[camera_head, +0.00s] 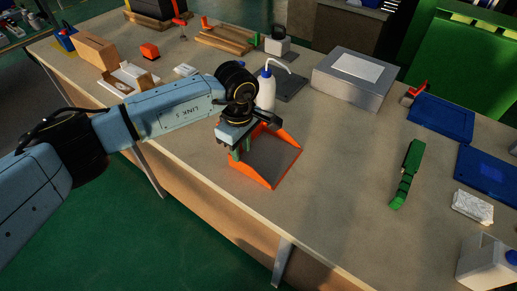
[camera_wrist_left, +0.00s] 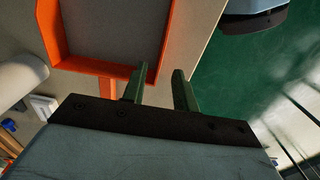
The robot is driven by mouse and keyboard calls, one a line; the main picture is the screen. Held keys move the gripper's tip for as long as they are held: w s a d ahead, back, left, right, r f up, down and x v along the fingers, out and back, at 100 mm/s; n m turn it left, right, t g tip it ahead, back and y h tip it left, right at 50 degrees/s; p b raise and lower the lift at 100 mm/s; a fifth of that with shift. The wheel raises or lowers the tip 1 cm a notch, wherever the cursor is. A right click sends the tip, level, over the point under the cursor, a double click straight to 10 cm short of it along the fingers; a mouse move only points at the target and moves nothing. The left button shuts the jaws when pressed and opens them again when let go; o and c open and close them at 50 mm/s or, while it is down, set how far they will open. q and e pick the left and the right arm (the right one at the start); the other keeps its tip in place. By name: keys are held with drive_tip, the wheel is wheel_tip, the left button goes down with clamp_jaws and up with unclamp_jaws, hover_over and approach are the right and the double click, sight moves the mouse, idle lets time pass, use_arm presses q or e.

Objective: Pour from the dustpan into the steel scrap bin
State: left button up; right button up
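The dustpan (camera_head: 285,160), orange-rimmed with a dark grey floor, lies on the bench near its front edge. I cannot make out any scrap in it. It also shows in the left wrist view (camera_wrist_left: 110,68), where its orange handle runs down beside the left-hand finger, outside the gap. My left gripper (camera_head: 241,150) is at the dustpan's left end, its green fingers pointing down. In the left wrist view its fingers (camera_wrist_left: 159,88) stand apart with nothing between them. I cannot identify the steel scrap bin for certain. My right gripper is not in view.
A white wash bottle (camera_head: 266,90) stands just behind the dustpan. A grey metal box (camera_head: 340,85) with a paper on top is behind right. A green bar-like object (camera_head: 406,172) and blue trays (camera_head: 440,117) lie to the right. Bench space right of the dustpan is clear.

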sight(241, 162)
use_arm(q)
drive_tip(key=shift+f, duration=0.9)
drive_tip(key=f, duration=0.4)
drive_tip(key=shift+w+a+f, duration=0.1)
drive_tip(key=shift+a+f, duration=0.1)
drive_tip(key=shift+f, duration=0.1)
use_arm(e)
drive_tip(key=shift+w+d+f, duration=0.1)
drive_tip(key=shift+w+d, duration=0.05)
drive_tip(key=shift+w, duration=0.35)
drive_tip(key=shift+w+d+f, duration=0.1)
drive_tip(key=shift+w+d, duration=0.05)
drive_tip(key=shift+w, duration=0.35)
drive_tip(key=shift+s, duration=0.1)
use_arm(q)
drive_tip(key=shift+r, duration=0.1)
clamp_jaws()
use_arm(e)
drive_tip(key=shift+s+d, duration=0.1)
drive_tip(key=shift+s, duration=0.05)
